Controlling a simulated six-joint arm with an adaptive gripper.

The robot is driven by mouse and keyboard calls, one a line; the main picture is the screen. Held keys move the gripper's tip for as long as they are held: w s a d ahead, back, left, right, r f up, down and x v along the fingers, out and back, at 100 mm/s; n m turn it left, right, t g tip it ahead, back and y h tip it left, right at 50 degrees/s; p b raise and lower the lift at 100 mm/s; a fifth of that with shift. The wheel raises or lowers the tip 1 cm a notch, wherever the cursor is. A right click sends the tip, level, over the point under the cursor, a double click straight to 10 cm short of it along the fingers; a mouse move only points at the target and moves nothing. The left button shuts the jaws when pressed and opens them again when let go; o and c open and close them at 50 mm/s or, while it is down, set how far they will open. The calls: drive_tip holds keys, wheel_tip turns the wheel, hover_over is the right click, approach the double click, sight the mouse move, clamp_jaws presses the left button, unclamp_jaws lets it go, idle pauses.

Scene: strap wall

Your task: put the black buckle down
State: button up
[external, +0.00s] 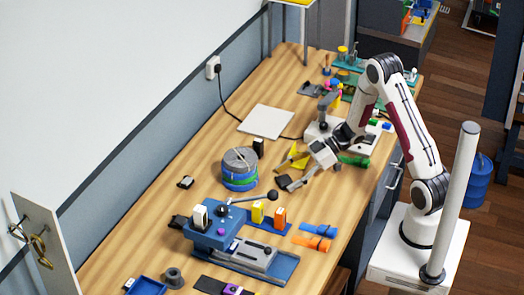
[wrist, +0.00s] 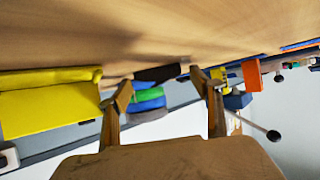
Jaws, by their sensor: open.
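A small black piece that looks like the black buckle (external: 283,182) is on the wooden table, at the tips of my gripper (external: 292,177). In the wrist view, which looks upside down, the black buckle (wrist: 157,73) shows against the table top, between and just beyond the fingertips of my gripper (wrist: 161,88). The fingers are spread, with a clear gap between them. I see nothing pinched there. My gripper is low over the table, tilted to the left. I cannot tell whether a fingertip touches the buckle.
A round stack of grey, green and blue coils (external: 240,168) stands left of my gripper. A yellow piece (external: 296,157) is close behind it. A blue lever fixture (external: 217,234) and an orange block (external: 280,217) are nearer the front. A white plate (external: 266,121) lies farther back.

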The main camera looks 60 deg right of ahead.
sight(288, 176)
idle(0.5)
drive_tip(key=c, duration=1.4)
drive_tip(key=shift+o, duration=0.2)
drive_tip(key=shift+r, duration=0.1)
wheel_tip(288, 176, up, 10)
